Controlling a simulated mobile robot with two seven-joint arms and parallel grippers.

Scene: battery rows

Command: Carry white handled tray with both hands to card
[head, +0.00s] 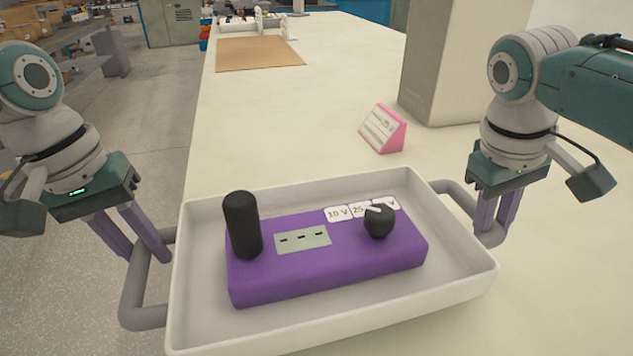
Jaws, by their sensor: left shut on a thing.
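The white handled tray (330,338) is in the front middle of the head view, with a grey handle at each end. It looks about level. My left gripper (142,252) is shut on the left handle. My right gripper (495,228) has its purple fingers closed around the right handle, which partly hides their tips. In the tray lies a purple block (335,278) with a black cylinder (242,225), a black knob (378,221), a grey slotted plate and white voltage labels.
The long cream counter (300,125) has clear room between the tray and a brown mat (258,53) at the far end. A grey pillar (450,65) rises behind the card. The counter's left edge drops to a speckled floor.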

